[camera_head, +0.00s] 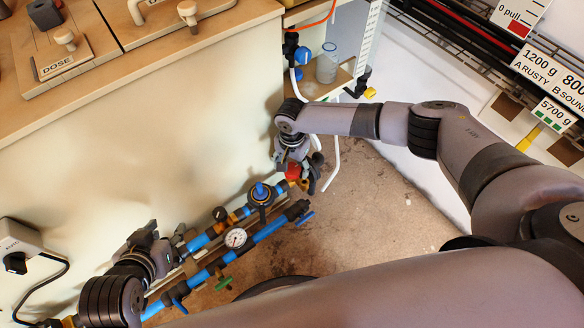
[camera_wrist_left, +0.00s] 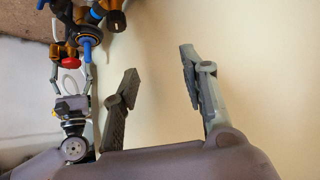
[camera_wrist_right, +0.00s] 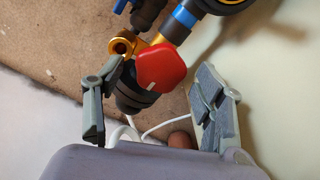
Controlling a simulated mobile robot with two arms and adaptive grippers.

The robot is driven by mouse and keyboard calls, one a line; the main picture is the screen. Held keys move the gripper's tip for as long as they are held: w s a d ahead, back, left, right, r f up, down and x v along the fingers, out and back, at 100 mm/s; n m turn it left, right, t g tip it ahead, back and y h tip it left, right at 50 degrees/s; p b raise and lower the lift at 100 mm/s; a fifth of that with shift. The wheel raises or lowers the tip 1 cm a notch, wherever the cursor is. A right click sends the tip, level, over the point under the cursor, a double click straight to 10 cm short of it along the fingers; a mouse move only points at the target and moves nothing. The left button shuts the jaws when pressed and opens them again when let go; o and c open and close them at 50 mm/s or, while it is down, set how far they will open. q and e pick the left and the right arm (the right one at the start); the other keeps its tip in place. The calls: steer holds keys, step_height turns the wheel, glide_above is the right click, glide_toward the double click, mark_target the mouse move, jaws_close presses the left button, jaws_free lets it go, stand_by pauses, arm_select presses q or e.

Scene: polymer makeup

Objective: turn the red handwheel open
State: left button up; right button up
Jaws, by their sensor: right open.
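The red handwheel (camera_wrist_right: 160,67) sits on a brass fitting of the pipework. It shows between the fingers of my right gripper (camera_wrist_right: 157,76) in the right wrist view. The fingers are open on either side, and no contact with the wheel is visible. In the head view the handwheel (camera_head: 292,172) is small and partly hidden by my right gripper (camera_head: 296,166). It also shows in the left wrist view (camera_wrist_left: 70,63). My left gripper (camera_wrist_left: 159,72) is open and empty beside the pale cabinet wall.
Blue pipework (camera_head: 266,231) with a pressure gauge (camera_head: 236,238), a blue-handled valve (camera_head: 260,192) and a green lever (camera_head: 223,284) runs along the wall. A white hose (camera_head: 333,165) hangs by the right gripper. A clear bottle (camera_head: 327,64) stands on a shelf above. The brown floor is open right of the pipes.

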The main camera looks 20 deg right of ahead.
steer(key=shift+f, duration=0.4)
arm_select(q)
steer(key=shift+w+d+r+t, duration=0.25)
steer(key=shift+w+r+t, duration=0.25)
steer(key=shift+w, duration=0.25)
arm_select(e)
steer(key=c, duration=1.2)
steer(key=shift+o, duration=0.2)
arm_select(q)
steer(key=shift+s, duration=0.15)
